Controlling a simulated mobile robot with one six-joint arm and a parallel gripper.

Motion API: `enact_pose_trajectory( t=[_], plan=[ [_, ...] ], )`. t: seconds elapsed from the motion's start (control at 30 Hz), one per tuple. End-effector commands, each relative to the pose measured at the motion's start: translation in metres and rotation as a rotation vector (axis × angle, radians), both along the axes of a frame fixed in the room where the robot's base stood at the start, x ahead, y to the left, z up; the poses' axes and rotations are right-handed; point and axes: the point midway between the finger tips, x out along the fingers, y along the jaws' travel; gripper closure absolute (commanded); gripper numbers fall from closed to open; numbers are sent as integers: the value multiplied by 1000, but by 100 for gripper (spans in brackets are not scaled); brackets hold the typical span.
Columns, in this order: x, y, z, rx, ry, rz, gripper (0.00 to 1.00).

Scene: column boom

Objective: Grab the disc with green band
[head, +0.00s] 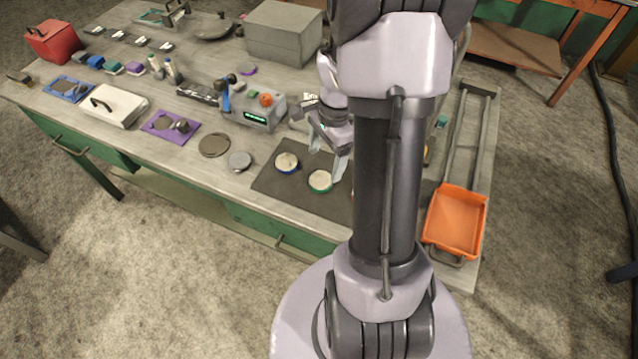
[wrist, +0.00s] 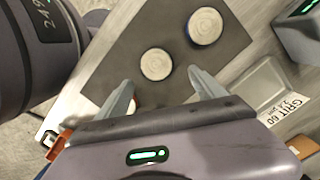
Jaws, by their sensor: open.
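The disc with green band (head: 320,181) has a pale top and lies on a dark mat (head: 268,182) near the bench's front edge. A similar disc with a blue band (head: 287,163) lies to its left; its blue edge also shows in the wrist view (wrist: 205,26). The wrist view has a middle pale disc (wrist: 156,64), its band colour unclear, and a third pale disc mostly hidden behind the left finger. My gripper (head: 328,155) is open and empty above the mat, close to the green-banded disc. In the wrist view its fingertips (wrist: 160,78) flank the middle disc's near side.
A grey instrument (head: 258,112) with a green display stands behind the mat. A grey round lid (head: 240,161) lies to its left. An orange tray (head: 455,220) is at the right. My arm hides part of the mat. A grit-labelled item (wrist: 290,98) lies beside it.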

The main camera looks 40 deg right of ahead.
Motion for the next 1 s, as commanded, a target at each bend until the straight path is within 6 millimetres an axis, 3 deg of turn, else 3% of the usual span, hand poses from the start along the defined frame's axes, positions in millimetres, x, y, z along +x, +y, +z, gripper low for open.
enact_pose_trajectory(
  t=[0.17,0.37,0.57,0.9,0.97,1.0],
  plan=[
    [-2,5,-18,0,1,2,21],
    [-5,15,-56,0,1,1,21],
    [-5,15,-54,0,0,1,21],
    [-5,15,-54,0,0,1,88],
    [-5,15,-54,0,0,1,100],
    [-5,15,-54,0,0,1,100]
  ],
)
